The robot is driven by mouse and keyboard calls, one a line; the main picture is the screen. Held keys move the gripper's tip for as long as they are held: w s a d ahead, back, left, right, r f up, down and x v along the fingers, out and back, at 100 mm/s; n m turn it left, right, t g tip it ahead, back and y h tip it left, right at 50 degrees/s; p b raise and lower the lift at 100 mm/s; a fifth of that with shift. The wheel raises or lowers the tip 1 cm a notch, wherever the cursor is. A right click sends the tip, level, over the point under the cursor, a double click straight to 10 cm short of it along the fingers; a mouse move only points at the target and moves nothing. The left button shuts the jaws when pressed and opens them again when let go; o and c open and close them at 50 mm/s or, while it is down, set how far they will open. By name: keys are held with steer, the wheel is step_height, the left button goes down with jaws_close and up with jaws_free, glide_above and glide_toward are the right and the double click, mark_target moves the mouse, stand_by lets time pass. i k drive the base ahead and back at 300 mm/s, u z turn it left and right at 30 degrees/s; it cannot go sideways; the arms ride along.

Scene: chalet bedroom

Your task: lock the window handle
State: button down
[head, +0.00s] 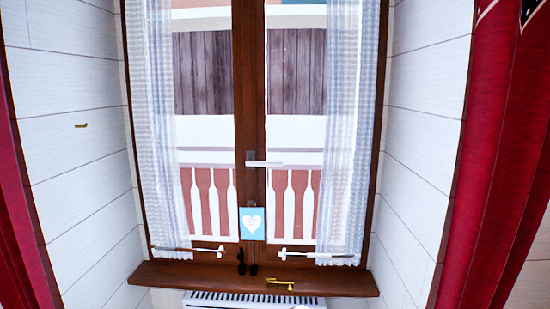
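The window handle (264,163) is a white lever on the brown centre post of the window (251,100). It lies about horizontal, with its lever reaching to the right across the post. The two sashes appear to meet at the middle; I cannot tell whether a small gap is there. My gripper is not in view in the head view, so I cannot see its place relative to the handle. Nothing covers the handle.
A blue card with a white heart (252,223) is on the post below the handle. Small dark objects and a gold item (280,282) are at the wooden sill (180,275). A white slatted radiator (240,299) is below. Red curtains (500,150) flank the recess.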

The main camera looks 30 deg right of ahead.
mark_target(250, 163)
steer(key=u, duration=0.05)
steer(key=i, duration=1)
steer(key=z, duration=0.05)
